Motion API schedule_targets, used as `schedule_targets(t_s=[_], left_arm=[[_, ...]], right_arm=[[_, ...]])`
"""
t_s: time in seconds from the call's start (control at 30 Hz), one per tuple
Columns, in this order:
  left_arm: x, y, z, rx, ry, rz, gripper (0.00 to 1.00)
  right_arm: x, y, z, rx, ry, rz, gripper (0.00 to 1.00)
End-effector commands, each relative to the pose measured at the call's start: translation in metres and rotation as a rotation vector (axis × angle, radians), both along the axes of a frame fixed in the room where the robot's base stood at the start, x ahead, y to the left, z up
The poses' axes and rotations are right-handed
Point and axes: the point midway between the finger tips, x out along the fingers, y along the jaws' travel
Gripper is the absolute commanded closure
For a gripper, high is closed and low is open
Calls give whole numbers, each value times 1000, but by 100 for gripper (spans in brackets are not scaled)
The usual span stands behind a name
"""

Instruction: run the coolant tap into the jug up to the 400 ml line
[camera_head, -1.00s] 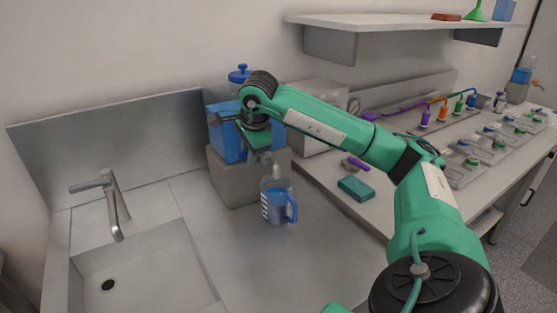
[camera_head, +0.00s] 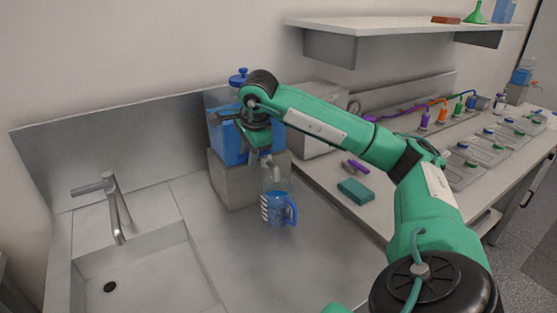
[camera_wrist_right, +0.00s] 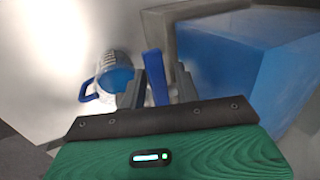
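The clear jug (camera_head: 278,210) with a blue handle and white scale marks stands upright on the steel counter below the front of the blue coolant tank (camera_head: 232,138). Blue liquid shows in its lower part; I cannot read the level against the 400 ml line. The jug also shows in the right wrist view (camera_wrist_right: 112,78). My right gripper (camera_head: 262,155) is at the tank's tap, above the jug. In the right wrist view its fingers (camera_wrist_right: 158,92) stand apart on either side of a blue tap lever (camera_wrist_right: 155,76). The spout is largely hidden. My left gripper is out of view.
A grey block (camera_head: 232,180) bears the tank. A sink (camera_head: 145,275) with a steel faucet (camera_head: 112,205) lies at the left. A teal sponge-like block (camera_head: 356,190) lies right of the jug. A shelf (camera_head: 400,24) hangs above. The counter in front of the jug is clear.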

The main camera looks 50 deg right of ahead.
Motion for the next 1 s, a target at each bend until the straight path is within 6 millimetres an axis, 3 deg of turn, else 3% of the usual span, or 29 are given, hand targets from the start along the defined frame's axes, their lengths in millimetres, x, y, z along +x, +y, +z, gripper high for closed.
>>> schedule_targets(t_s=[0.03,0.5,1.0], left_arm=[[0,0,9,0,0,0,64],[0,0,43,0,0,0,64],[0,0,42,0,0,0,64]], right_arm=[[-2,0,11,0,-1,0,68],[-18,5,62,0,-1,0,68],[-19,5,62,-1,0,0,68]])
